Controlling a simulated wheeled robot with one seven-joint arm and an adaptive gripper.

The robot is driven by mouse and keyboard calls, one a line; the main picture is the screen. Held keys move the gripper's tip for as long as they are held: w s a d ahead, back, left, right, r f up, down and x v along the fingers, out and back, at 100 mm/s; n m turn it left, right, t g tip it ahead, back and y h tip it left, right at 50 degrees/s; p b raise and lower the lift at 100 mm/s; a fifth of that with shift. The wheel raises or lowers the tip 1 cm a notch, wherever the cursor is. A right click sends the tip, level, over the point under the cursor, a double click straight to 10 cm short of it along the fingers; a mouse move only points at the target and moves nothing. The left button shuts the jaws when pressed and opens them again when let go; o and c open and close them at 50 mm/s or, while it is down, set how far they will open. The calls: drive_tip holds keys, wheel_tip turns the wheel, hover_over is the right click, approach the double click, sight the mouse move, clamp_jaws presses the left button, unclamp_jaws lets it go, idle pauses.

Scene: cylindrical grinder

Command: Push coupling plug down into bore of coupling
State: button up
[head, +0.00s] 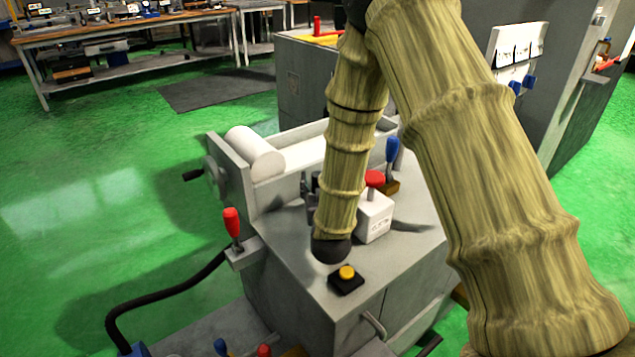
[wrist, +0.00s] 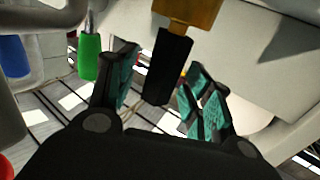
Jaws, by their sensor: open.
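My gripper (head: 311,190) is mostly hidden behind my arm in the head view, above the grinder's top. In the wrist view my gripper (wrist: 162,82) is open, its teal-padded fingers spread. A black tapered piece (wrist: 168,65) under a brown block (wrist: 186,10) shows between the fingers; contact cannot be told. I cannot tell for sure whether this piece is the coupling plug. No coupling bore can be made out. A black hose (head: 160,297) runs from a blue fitting at bottom left to the machine's side.
Beside my arm stand a white box with a red button (head: 374,222) and a blue-handled lever (head: 391,160). A black pad with a yellow button (head: 346,277) is at the front. A red-handled lever (head: 232,222) is at left. A green handle (wrist: 90,56) is near the left finger.

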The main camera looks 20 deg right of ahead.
drive_tip(key=shift+s+a, duration=0.2)
drive_tip(key=shift+s, duration=0.95)
drive_tip(key=shift+s+a, duration=0.2)
drive_tip(key=shift+s, duration=0.95)
drive_tip(key=shift+s+a, duration=0.2)
drive_tip(key=shift+s, duration=0.95)
drive_tip(key=shift+r, duration=0.1)
